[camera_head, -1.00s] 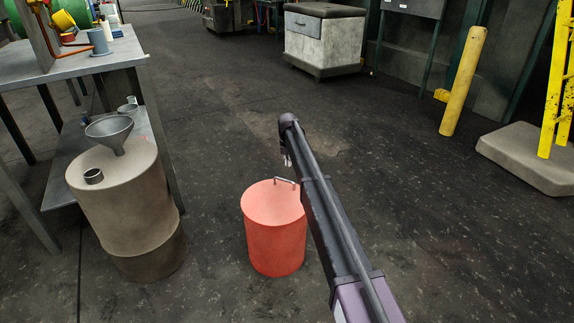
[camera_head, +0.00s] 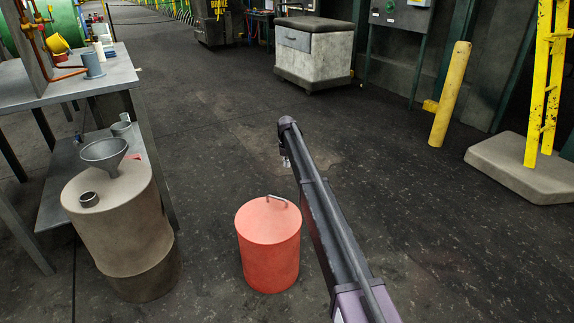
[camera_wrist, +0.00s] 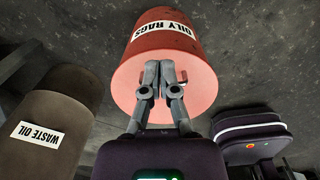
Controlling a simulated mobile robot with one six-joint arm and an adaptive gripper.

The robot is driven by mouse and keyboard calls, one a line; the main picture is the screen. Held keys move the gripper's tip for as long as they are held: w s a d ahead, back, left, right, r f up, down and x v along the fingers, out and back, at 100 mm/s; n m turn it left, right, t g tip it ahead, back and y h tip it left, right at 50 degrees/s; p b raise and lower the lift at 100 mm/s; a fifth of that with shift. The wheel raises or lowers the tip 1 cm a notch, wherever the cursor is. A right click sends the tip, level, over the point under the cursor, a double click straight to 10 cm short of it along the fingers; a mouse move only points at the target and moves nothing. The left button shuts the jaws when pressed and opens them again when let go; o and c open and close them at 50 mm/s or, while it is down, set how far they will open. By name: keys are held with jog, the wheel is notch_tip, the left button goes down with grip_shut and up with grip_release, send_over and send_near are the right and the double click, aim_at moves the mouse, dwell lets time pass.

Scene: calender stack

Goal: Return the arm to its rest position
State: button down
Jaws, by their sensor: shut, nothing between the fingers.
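My arm reaches forward from the bottom right in the head view, with my gripper (camera_head: 285,161) hanging at its far end, small there. In the wrist view my gripper (camera_wrist: 159,76) has its two fingers together with nothing between them. A red lidded can (camera_head: 268,252) with a metal lid handle stands upright on the floor, left of my arm. In the wrist view the can (camera_wrist: 140,65) reads "OILY RAGS" upside down, and the fingers overlap its lid in the picture. The handle shows apart from the gripper in the head view.
A brown drum (camera_head: 118,232) with a funnel (camera_head: 105,153) stands left of the can; it reads "WASTE OIL" in the wrist view (camera_wrist: 38,134). A metal bench (camera_head: 112,78) is behind it. A yellow post (camera_head: 450,95) and concrete slab (camera_head: 520,168) stand right. Open floor lies ahead.

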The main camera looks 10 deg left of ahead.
jog(key=s+d+r+m+p, duration=0.1)
jog(key=s+d+m, duration=0.7)
jog(key=s+d, duration=0.45)
jog(key=s+d+r+m+p, duration=0.1)
jog(key=s+d+m, duration=0.85)
jog(key=d, duration=0.65)
jog(key=s+d+m, duration=0.5)
jog(key=s+m, duration=0.1)
jog(key=s, duration=0.4)
jog(key=s+d+r+m+p, duration=0.1)
jog(key=s+d+m, duration=0.45)
jog(key=s, duration=0.35)
jog(key=s+d+m, duration=0.6)
jog(key=s, duration=0.4)
notch_tip(320, 180, up, 38)
jog(key=w+p, duration=0.1)
jog(key=p, duration=3.7)
jog(key=shift+n, duration=0.3)
jog(key=shift+a, duration=0.1)
